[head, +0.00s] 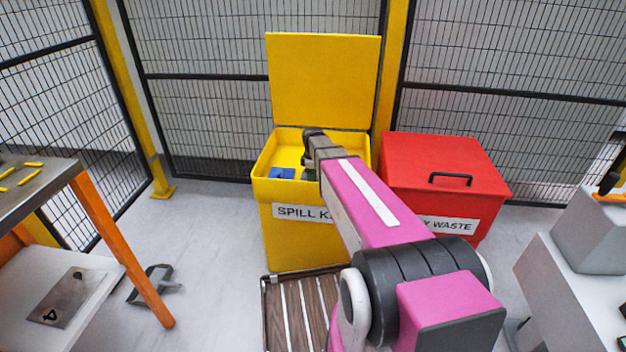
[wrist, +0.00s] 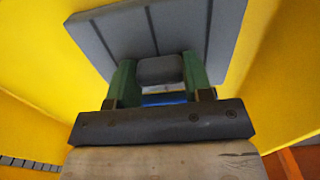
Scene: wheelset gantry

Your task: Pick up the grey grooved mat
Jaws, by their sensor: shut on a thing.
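The grey grooved mat (wrist: 205,28) fills the top of the wrist view, a flat grey plate with dark grooves and a grey block on its near side. My gripper (wrist: 158,72) has green fingers on either side of that block and is shut on it. In the head view my gripper reaches down into the open yellow spill kit bin (head: 290,235). The mat cannot be made out there, as my arm covers that part of the bin.
A blue item (head: 282,173) lies in the bin. The bin's raised lid (head: 323,82) stands behind. A red waste bin (head: 445,165) is close on the right. A slatted wooden pallet (head: 290,310) lies in front.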

